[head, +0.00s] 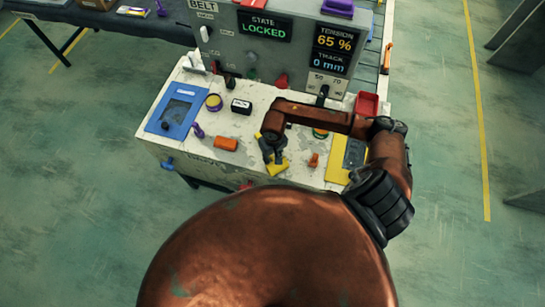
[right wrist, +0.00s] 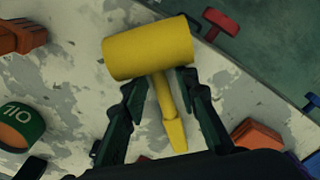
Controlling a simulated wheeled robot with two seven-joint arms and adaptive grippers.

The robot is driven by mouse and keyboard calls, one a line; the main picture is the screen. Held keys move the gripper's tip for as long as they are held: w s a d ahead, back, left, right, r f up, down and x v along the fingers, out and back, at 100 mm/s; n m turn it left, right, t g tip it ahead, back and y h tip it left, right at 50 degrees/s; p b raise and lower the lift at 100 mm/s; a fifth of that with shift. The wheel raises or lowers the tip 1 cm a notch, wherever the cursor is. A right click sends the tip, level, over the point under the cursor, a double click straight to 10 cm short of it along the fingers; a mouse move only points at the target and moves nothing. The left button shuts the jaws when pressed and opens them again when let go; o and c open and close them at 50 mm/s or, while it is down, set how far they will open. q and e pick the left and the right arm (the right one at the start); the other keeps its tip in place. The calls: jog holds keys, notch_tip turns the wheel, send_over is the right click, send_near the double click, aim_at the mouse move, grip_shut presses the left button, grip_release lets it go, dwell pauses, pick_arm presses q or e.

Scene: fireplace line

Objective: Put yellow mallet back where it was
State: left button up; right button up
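The yellow mallet (head: 278,168) lies on the worn white bench top (head: 222,172), near the front edge. In the right wrist view its thick cylindrical head (right wrist: 148,48) is beyond my fingertips and its handle (right wrist: 171,118) points back between the fingers. My right gripper (head: 273,153) is over the mallet, pointing down. In the wrist view the two dark fingers of my right gripper (right wrist: 160,85) stand on either side of the handle, with a visible gap at the left finger. Contact at the right finger is unclear. My left gripper is not in view.
A blue tray (head: 160,126) is at the bench's left and a yellow mat (head: 337,172) at its right. An orange block (head: 226,143), a purple tool (head: 197,131) and a red bin (head: 367,103) are also there. The grey console (head: 285,48) closes off the back.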

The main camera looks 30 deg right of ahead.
jog(key=shift+o, duration=0.8)
jog(key=shift+s+d, duration=0.1)
jog(key=shift+f, duration=0.1)
jog(key=shift+a, duration=0.2)
jog(key=shift+r, duration=3.85)
